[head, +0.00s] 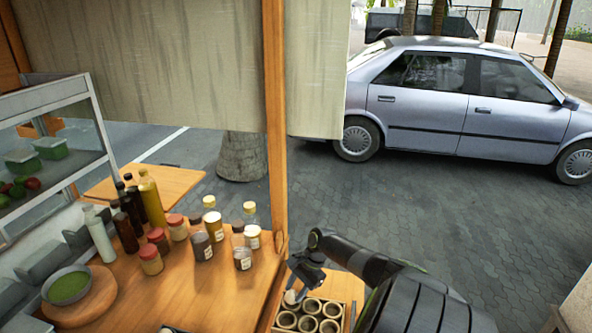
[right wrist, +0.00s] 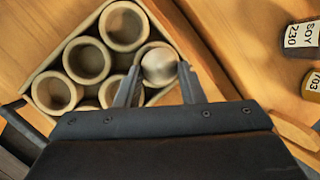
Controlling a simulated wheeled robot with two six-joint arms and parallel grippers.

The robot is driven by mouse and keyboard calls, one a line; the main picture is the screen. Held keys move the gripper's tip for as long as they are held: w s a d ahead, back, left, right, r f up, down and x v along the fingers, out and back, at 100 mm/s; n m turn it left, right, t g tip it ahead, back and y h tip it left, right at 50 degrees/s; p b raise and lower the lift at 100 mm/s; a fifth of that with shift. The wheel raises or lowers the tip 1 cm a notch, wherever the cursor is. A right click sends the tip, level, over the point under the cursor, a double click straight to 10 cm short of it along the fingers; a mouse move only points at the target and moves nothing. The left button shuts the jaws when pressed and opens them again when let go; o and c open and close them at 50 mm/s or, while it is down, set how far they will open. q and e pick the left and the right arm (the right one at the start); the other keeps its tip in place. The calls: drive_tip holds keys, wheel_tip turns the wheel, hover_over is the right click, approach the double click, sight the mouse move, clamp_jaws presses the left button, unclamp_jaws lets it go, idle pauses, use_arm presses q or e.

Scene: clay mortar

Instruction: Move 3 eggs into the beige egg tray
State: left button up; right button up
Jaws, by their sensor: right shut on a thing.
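The beige egg tray (right wrist: 37,82) has several round cups and sits on the wooden counter under my right gripper. In the head view the tray (head: 347,321) is at the bottom, cut by the frame edge. My right gripper (right wrist: 160,80) is shut on a pale egg (right wrist: 160,66), which is at the tray's corner cup nearest the wooden post side. I cannot tell whether the egg touches the cup. The other cups that show look hollow, with no egg seen in them. In the head view the right gripper (head: 296,286) is over the tray's back left, with the egg (head: 290,297) showing pale.
A wooden post (head: 276,130) rises just left of the tray. A small dark shape at the bottom edge is unclear. Bare wood lies front left.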

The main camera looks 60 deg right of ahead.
drive_tip(key=shift+f+b, duration=0.65)
drive_tip(key=shift+f, duration=0.35)
idle(0.4)
drive_tip(key=o, duration=0.7)
drive_tip(key=b+v, duration=0.1)
drive_tip(key=v, duration=1.6)
drive_tip(key=shift+r, duration=0.25)
drive_tip(key=shift+d, duration=0.1)
